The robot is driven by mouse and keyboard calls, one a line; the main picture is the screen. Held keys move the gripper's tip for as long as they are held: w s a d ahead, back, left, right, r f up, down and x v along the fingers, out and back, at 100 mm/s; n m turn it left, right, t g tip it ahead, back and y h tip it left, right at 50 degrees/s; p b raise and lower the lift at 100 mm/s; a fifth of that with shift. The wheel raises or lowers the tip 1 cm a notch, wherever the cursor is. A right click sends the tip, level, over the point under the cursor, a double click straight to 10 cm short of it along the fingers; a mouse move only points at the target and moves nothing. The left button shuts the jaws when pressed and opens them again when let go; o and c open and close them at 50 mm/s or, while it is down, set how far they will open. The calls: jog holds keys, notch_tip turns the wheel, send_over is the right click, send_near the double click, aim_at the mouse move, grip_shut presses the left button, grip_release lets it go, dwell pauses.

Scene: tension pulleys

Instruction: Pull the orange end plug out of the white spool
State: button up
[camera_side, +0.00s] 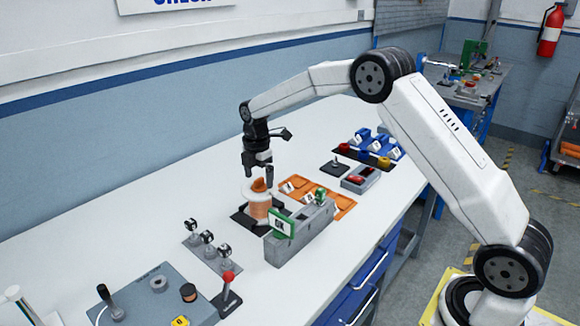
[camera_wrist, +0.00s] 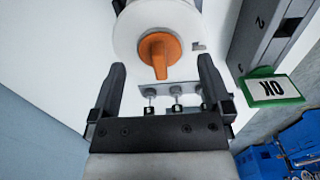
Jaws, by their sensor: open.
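The white spool (camera_side: 249,190) stands upright on a dark base on the white table, with an orange band around its middle. The orange end plug (camera_side: 259,184) sits in the spool's top. In the wrist view the plug (camera_wrist: 160,52) shows as a round orange cap with a tab pointing toward my gripper, set in the white spool face (camera_wrist: 126,33). My gripper (camera_side: 262,172) is just above the spool, pointing down. In the wrist view its two fingers (camera_wrist: 162,78) are spread apart, with the plug's tab between and beyond them. Nothing is held.
A grey bin (camera_side: 290,243) with a green OK sign (camera_side: 281,224) stands close to the spool's right. Several small pegs (camera_side: 207,238) stand to the front left. An orange tray (camera_side: 335,205) lies behind the bin. A grey control panel (camera_side: 150,295) with levers is at the front.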

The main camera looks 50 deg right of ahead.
aim_at(259, 179)
jog(key=shift+f, duration=0.75)
jog(key=c, duration=1.3)
jog(key=shift+o, duration=0.2)
jog(key=shift+r, duration=1.65)
jog(key=shift+r, duration=1.95)
